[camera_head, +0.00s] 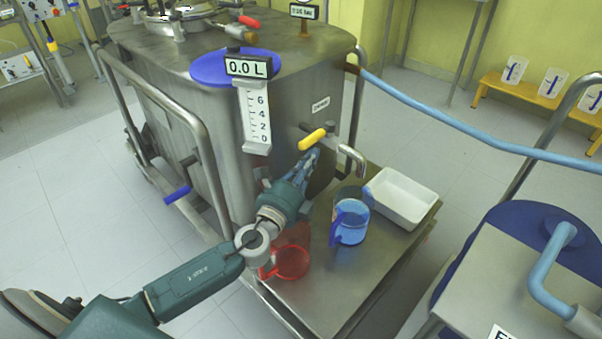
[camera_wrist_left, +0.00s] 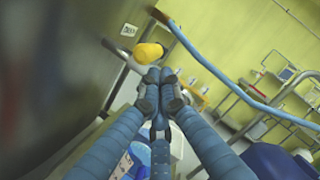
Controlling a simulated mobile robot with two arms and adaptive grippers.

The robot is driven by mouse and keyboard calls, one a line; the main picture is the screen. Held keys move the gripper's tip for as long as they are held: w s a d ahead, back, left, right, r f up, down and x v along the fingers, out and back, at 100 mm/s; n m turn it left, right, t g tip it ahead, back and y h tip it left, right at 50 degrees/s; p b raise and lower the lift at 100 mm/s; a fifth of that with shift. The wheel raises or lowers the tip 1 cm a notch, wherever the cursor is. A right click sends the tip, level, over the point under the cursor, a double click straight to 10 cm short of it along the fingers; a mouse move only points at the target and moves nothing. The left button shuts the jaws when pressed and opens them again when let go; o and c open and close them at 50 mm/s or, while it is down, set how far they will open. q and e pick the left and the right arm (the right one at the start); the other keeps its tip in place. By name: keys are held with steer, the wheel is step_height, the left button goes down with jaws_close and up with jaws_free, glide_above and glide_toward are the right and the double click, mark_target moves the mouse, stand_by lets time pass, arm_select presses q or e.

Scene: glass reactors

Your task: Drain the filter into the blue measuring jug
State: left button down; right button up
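The filter (camera_head: 190,110) is a big steel vessel on a wheeled frame. A drain valve with a yellow handle (camera_head: 312,139) and a bent steel spout (camera_head: 352,158) sits on its side. The blue measuring jug (camera_head: 350,222) stands upright on the steel shelf, roughly below the spout; whether it is exactly under it I cannot tell. My left gripper (camera_head: 312,158) is just below the yellow handle. In the left wrist view its fingertips (camera_wrist_left: 160,77) are together, with the yellow handle (camera_wrist_left: 147,53) just beyond them; contact is unclear. My right gripper is out of view.
A red jug (camera_head: 292,262) stands left of the blue jug, partly behind my left arm. A white tray (camera_head: 402,197) lies right of it on the shelf (camera_head: 335,290). The display (camera_head: 247,67) reads 0.0 L. A blue hose (camera_head: 470,130) crosses at right.

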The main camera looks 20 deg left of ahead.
arm_select(q)
steer(key=s+f, duration=0.1)
steer(key=s, duration=0.9)
steer(key=s+a+f+n+g+y, duration=0.65)
steer(key=s+f+n, duration=0.2)
steer(key=n, duration=0.65)
steer(key=s+d+f+n+g+h+p, duration=0.6)
steer(key=s+d+f+n+g+p, duration=0.15)
steer(key=s+d+f+p, duration=0.45)
steer(key=s+a+f+g+p, duration=0.1)
steer(key=s+a+g+p, duration=0.1)
steer(key=s+p, duration=1)
steer(key=s+a+f+m+g+p, duration=0.1)
steer(key=s+a+f+g+p, duration=0.1)
steer(key=s+p, duration=1.1)
steer(key=shift+s+a+f+p, duration=0.15)
steer(key=shift+a+f+p, duration=0.05)
steer(key=shift+a+p, duration=0.25)
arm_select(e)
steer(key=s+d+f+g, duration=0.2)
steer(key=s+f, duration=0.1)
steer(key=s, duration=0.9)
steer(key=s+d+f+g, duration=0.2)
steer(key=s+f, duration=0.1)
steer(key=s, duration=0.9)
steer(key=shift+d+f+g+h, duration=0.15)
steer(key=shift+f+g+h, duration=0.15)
